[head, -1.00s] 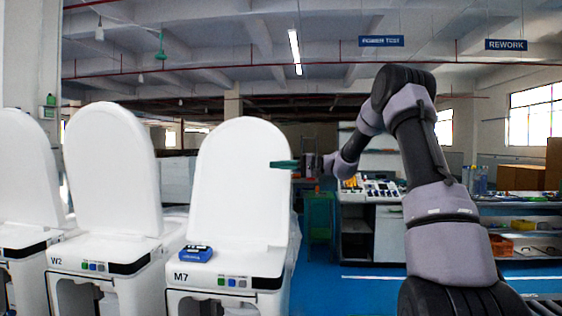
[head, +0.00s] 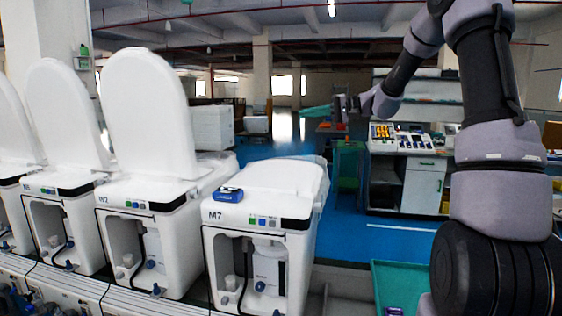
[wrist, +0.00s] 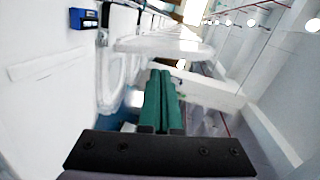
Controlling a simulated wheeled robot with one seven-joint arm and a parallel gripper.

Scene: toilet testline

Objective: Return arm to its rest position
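My gripper (head: 316,111) is in the air in the head view, to the right of and beyond the toilet M7 (head: 258,225). Its green fingers point left and hold nothing I can see. In the wrist view the two fingers (wrist: 162,75) lie side by side, pressed together or nearly so. My arm is raised and bent on the right side of the head view, clear of the toilets. The lid (head: 275,177) of M7 lies down flat. A small blue device (head: 228,194) rests on the front left corner of M7.
Toilet W2 (head: 152,210) and others to its left have lids upright. A green tray (head: 400,283) is at the lower right, below my arm. A workbench with equipment (head: 410,138) stands behind.

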